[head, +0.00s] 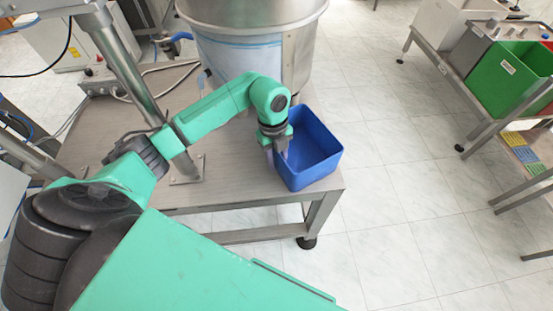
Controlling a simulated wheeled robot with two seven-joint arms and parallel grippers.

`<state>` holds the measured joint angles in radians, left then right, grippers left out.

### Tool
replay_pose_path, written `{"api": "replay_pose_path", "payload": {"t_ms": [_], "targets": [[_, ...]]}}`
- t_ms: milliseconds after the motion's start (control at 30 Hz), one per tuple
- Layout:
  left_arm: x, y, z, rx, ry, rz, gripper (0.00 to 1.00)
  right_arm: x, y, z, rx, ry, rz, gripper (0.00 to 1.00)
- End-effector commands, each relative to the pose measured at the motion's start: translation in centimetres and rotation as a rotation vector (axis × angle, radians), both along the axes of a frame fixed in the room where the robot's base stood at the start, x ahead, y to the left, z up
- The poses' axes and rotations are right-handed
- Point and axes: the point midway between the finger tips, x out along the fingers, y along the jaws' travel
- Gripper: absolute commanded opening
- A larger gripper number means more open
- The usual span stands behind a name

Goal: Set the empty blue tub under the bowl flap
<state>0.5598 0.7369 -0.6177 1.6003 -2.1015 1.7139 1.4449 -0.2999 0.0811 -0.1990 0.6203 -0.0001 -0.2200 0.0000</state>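The blue tub (314,170) stands upright at the front right corner of the grey table, and the part of its inside that shows is empty. My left gripper (279,147) points down at the tub's left wall. Its fingers are at the rim, one seeming to be inside the wall; I cannot tell whether they are clamped on it. The big metal bowl (303,45) stands behind the tub, with a pale bluish panel (240,62) on its front. I cannot clearly make out a flap. My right gripper is not in view.
The table (240,192) is bare to the left of the tub, around a metal post (128,70). A bench at the right holds a green bin (507,80). Yellow and blue trays (525,150) lie below it. Open tiled floor (400,170) lies between.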

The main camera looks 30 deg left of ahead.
Motion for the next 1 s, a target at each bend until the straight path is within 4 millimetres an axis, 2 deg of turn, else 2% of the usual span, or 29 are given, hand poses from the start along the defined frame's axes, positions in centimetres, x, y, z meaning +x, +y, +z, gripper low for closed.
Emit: {"api": "replay_pose_path", "payload": {"t_ms": [167, 267, 367, 600, 700, 800, 1000], "targets": [[0.0, 0.0, 0.1, -0.001, -0.001, 0.0, 0.35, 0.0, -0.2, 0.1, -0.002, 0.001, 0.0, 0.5], [0.1, 0.1, 0.9, 0.0, -0.001, 0.0, 0.35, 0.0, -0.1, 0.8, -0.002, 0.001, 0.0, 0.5], [0.3, 0.3, 2.8, -0.001, -0.003, 0.0, 0.35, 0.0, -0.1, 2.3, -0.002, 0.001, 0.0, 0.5], [0.8, 1.0, 9.6, 0.0, -0.002, 0.001, 0.35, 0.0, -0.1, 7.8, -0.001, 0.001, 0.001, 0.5], [1.0, 1.3, 11.5, 0.0, -0.002, 0.001, 0.35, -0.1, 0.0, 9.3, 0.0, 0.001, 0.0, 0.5], [1.0, 1.4, 12.2, 0.0, -0.001, 0.001, 0.35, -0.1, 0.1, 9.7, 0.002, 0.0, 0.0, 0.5], [1.1, 1.5, 11.9, -0.001, 0.0, 0.0, 0.35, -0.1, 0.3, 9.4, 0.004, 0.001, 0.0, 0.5]]}}
